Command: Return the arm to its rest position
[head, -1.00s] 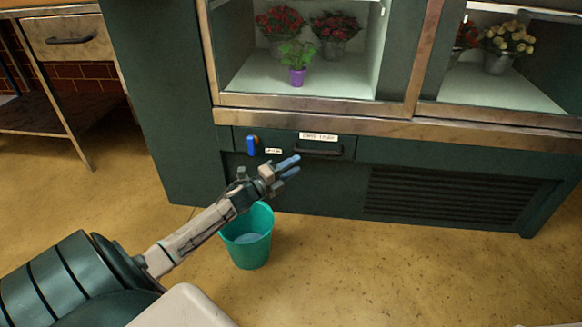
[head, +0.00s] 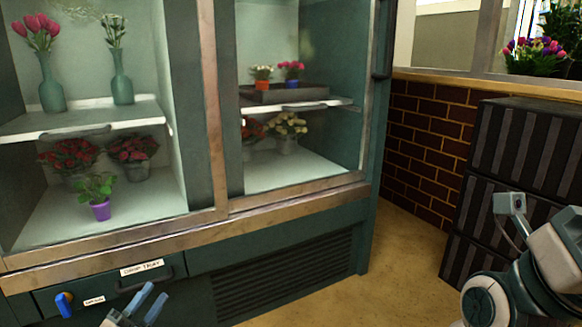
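My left gripper (head: 155,291) is at the bottom of the head view, in front of the drip tray drawer (head: 105,290) under the flower cooler. Its two blue fingers stand apart with nothing between them. The rest of the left arm is below the picture. Part of my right arm (head: 530,265) shows at the lower right, but its gripper does not show.
The cooler holds a purple pot (head: 101,210) with a green plant, teal vases (head: 52,85) and several potted flowers. A blue handle (head: 65,304) is left of the drawer label. Dark striped crates (head: 515,150) stand near my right arm. Floor (head: 400,265) is clear between.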

